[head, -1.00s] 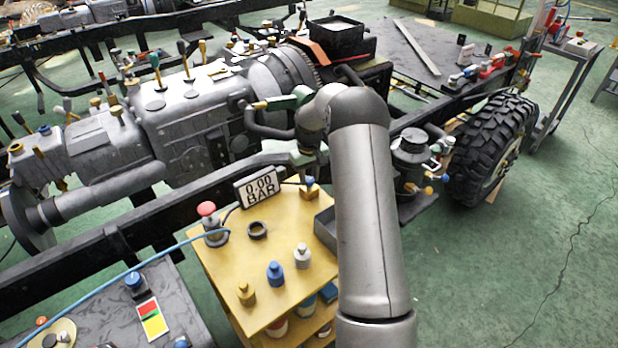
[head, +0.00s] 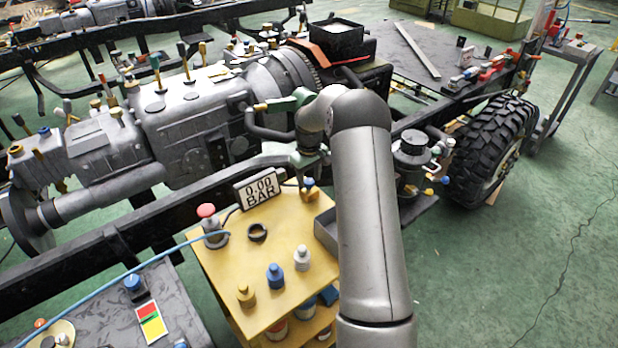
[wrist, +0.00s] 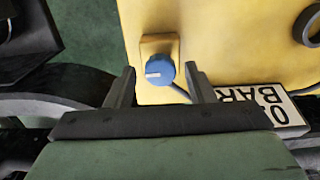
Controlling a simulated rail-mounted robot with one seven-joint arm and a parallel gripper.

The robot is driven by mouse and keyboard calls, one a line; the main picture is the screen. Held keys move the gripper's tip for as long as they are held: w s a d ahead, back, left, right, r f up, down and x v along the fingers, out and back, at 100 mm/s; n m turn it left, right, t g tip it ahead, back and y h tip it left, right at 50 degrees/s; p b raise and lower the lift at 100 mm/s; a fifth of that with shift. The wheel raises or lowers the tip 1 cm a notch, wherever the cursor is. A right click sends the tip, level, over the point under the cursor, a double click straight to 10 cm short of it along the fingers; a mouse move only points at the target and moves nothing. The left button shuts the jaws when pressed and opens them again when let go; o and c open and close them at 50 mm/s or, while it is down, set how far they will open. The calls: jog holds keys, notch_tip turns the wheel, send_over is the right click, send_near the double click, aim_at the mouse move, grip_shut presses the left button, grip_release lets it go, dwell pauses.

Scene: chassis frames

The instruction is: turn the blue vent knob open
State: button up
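The blue vent knob (wrist: 160,71) has a white pointer line and sits on a small brass block at the yellow table's edge. The pointer line lies roughly crosswise in the wrist view. In the head view the knob (head: 309,182) stands beside the gauge, just below my gripper. My gripper (wrist: 160,66) is open, with one finger on each side of the knob in the picture and a gap to both. I cannot tell whether the fingertips reach down to its height. The gauge sign (head: 259,189) reads 0.00 BAR.
The yellow table (head: 222,274) also bears a red push button (head: 206,211), a dark ring (head: 257,232) and several small bottles. The black chassis rail (head: 130,232) runs close behind. Another blue knob (head: 132,282) is on the dark bench at left.

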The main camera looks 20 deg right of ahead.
aim_at(308, 181)
jog(key=shift+r, duration=0.1)
notch_tip(308, 181, up, 17)
dwell(0.7)
jog(key=shift+r, duration=0.1)
jog(key=s+a+r+p, duration=0.1)
jog(key=s+a+r, duration=0.2)
jog(key=s+a, duration=0.45)
jog(key=s+a+r, duration=0.3)
jog(key=s+a, duration=0.3)
jog(key=s, duration=0.3)
jog(key=s+a+f+m, duration=0.1)
jog(key=s+a+f, duration=0.1)
jog(key=s, duration=0.8)
jog(key=s+a+f+m+p, duration=0.1)
jog(key=s+a+f, duration=0.2)
jog(key=s, duration=0.8)
jog(key=shift+a, duration=0.45)
